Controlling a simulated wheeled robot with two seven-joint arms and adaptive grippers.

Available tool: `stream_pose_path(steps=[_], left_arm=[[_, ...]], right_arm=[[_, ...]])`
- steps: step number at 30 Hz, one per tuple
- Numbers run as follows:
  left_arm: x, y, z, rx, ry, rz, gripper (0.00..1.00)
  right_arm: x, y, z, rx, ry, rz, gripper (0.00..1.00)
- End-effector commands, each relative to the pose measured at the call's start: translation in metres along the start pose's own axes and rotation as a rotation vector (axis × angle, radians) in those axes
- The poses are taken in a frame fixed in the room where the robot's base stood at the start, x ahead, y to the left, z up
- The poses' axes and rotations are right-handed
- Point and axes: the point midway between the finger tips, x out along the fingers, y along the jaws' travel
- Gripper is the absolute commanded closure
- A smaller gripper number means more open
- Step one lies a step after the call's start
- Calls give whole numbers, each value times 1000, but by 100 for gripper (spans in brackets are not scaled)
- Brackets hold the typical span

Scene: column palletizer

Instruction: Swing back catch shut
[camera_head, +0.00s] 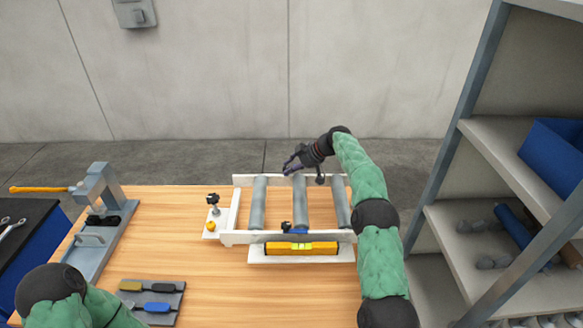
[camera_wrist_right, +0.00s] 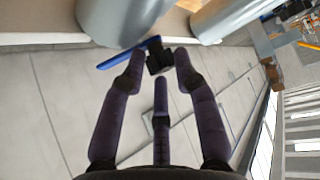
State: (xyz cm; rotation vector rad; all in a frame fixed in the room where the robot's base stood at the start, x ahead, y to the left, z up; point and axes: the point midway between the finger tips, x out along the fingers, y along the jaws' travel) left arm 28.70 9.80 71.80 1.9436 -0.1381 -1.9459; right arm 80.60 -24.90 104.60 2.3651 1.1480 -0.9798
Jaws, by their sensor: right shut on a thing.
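A white roller frame (camera_head: 240,236) with several grey rollers (camera_head: 300,202) stands on the wooden table. My right gripper (camera_head: 290,164) reaches over the frame's back rail. In the right wrist view the back catch is a blue lever (camera_wrist_right: 122,56) with a black knob (camera_wrist_right: 159,60). My right gripper (camera_wrist_right: 159,66) has its fingertips around this knob, beside the white rail. The lever sticks out at an angle from the rail. In the head view the fingers largely hide this catch. A blue front catch (camera_head: 297,231) with a black knob sits at the front rail. My left gripper is out of view.
A yellow level (camera_head: 275,248) lies along the front rail. A grey clamp stand (camera_head: 103,208) and a tool tray (camera_head: 155,302) are at left. Shelves (camera_head: 490,150) rise at right. The table front is clear between tray and right arm.

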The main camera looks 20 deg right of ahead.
Motion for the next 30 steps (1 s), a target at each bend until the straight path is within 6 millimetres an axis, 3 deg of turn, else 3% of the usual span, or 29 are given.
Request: stream_pose_path(steps=[14,24,30], left_arm=[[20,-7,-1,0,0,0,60],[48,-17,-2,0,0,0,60],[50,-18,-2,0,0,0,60]], right_arm=[[2,-3,0,54,2,53,100],[3,-8,-1,180,3,178,100],[2,-11,-3,276,1,274,100]])
